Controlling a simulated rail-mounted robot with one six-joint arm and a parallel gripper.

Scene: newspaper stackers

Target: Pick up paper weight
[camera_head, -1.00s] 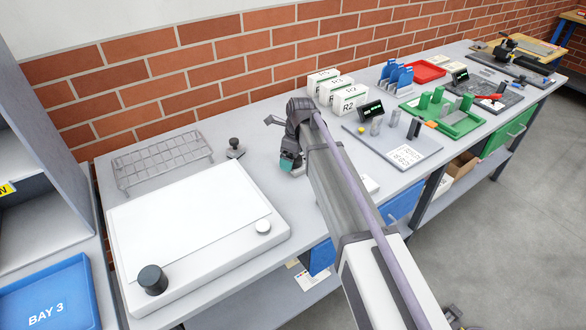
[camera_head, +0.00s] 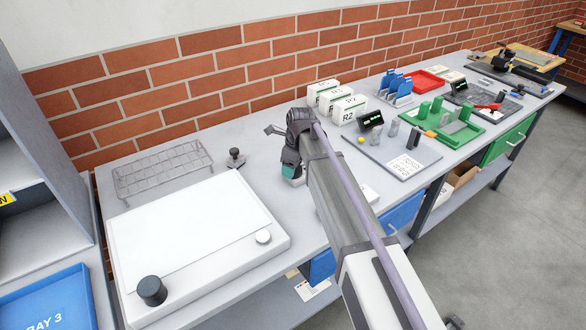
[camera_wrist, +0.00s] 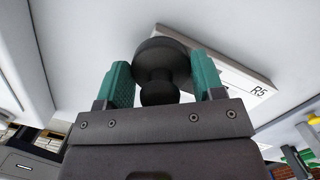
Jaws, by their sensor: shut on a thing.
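My gripper (camera_wrist: 162,85) shows in the wrist view with its two teal fingers on either side of a dark knobbed weight (camera_wrist: 160,58). It is shut on this weight, which has a wide round end and a narrower neck. In the head view my gripper (camera_head: 291,172) is over the bench, right of the white board, and my wrist and arm largely hide the held weight. A separate dark knobbed piece on a small base (camera_head: 235,158) stands on the bench by the wire rack. Whether the held weight touches the bench is hidden.
A white board (camera_head: 190,235) with a black knob (camera_head: 152,291) lies left of my gripper, with a wire rack (camera_head: 162,168) behind it. White boxes (camera_head: 348,110) stand behind my arm. A white R5 box (camera_wrist: 225,65) is close behind the held weight.

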